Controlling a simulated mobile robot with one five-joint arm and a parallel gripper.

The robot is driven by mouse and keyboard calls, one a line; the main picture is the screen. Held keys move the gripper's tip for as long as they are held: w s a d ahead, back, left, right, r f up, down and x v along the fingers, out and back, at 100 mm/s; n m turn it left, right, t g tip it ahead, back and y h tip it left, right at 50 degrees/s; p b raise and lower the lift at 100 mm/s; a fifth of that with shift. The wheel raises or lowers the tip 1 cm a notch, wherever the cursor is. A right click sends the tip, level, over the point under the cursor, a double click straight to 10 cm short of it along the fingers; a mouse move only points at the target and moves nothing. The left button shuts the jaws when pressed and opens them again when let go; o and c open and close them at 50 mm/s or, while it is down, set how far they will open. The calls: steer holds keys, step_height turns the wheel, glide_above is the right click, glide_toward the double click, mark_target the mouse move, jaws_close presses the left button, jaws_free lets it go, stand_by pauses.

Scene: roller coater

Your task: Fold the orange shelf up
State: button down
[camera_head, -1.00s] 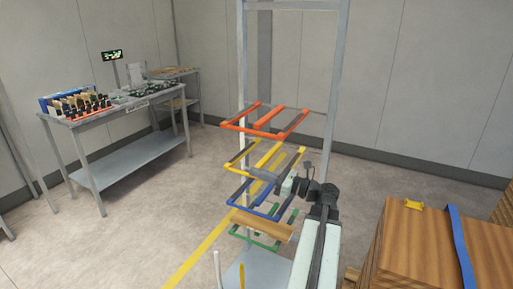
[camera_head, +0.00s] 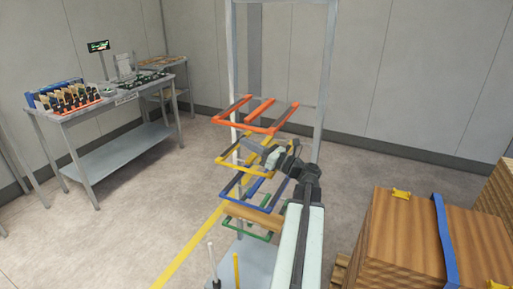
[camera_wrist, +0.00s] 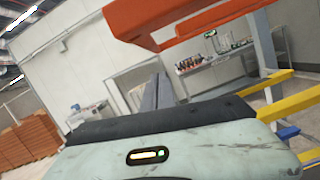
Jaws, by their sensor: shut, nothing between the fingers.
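The orange shelf (camera_head: 243,127) is an open frame of bars, sticking out roughly level from the upright grey rack as its top shelf. It also shows large and close at the top of the wrist view (camera_wrist: 195,22). My gripper (camera_head: 246,143) is shut and empty. It appears just below the orange shelf's front bar and above the yellow shelf (camera_head: 240,168). In the wrist view its grey fingers (camera_wrist: 158,92) lie together, below the orange bar, with a visible gap. My gripper and arm hide parts of the yellow shelf.
Below are a blue shelf (camera_head: 238,203) and a green shelf (camera_head: 262,237), with a wooden piece (camera_head: 255,215) near them. Strapped wooden boxes (camera_head: 405,235) stand at the right. A workbench (camera_head: 120,155) stands at the left. The floor between bench and rack is clear.

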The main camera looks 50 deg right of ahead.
steer(key=shift+d+r+p, duration=0.15)
steer(key=shift+r+p, duration=0.2)
steer(key=shift+r, duration=0.35)
steer(key=shift+d+r+p, duration=0.1)
steer(key=shift+r+p, duration=0.2)
steer(key=shift+r, duration=0.35)
